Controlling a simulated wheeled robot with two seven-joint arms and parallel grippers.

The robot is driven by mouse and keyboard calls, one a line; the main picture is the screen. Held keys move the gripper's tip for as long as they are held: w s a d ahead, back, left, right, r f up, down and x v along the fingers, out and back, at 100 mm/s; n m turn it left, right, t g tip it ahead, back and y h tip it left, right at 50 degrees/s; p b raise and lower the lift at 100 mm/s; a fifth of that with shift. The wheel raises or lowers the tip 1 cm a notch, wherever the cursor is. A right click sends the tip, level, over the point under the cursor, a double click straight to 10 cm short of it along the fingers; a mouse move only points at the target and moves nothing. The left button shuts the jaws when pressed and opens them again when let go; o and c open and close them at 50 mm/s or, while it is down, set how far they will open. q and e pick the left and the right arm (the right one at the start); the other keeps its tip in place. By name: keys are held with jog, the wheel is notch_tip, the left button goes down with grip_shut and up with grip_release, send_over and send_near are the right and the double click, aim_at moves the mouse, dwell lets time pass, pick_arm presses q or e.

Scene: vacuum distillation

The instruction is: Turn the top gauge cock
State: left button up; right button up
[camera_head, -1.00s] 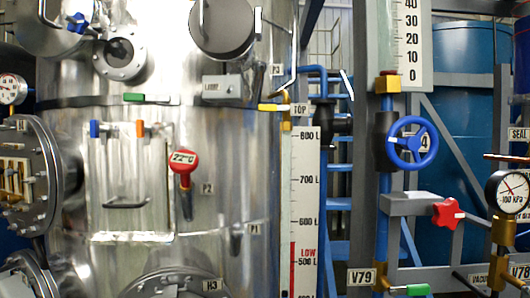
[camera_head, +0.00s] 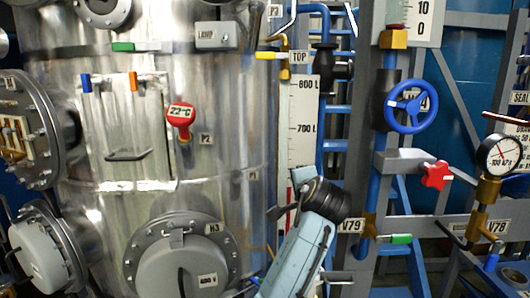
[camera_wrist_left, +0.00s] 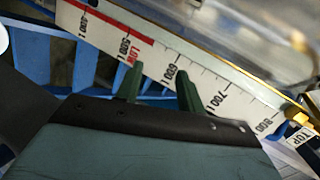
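The top gauge cock has a small yellow handle (camera_head: 266,55) beside the TOP label (camera_head: 299,57), at the upper end of the white level gauge (camera_head: 302,125). In the left wrist view a yellow fitting (camera_wrist_left: 294,113) shows by the TOP label (camera_wrist_left: 301,136), at the right edge. My left gripper (camera_head: 288,207) is low in front of the gauge, well below the cock and apart from it. In the left wrist view its two green fingers (camera_wrist_left: 158,88) stand apart with nothing between them. The gauge scale (camera_wrist_left: 215,92) lies beyond them. My right gripper is not in view.
Right of the gauge are blue pipes, a blue handwheel (camera_head: 411,106), a red star knob (camera_head: 437,175) and a pressure gauge (camera_head: 500,153).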

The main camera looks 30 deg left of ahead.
pick_arm(q)
notch_tip(320, 180, up, 16)
jog(key=y, duration=0.3)
jog(key=n+y+p, duration=0.1)
jog(key=y, duration=0.2)
send_near(266, 56)
jog(key=p+x, duration=0.4)
jog(key=x, duration=0.5)
jog(key=shift+a+r, duration=0.1)
jog(key=shift+r, duration=0.05)
jog(key=shift+p+x, duration=0.4)
jog(key=shift+x, duration=0.4)
grip_shut()
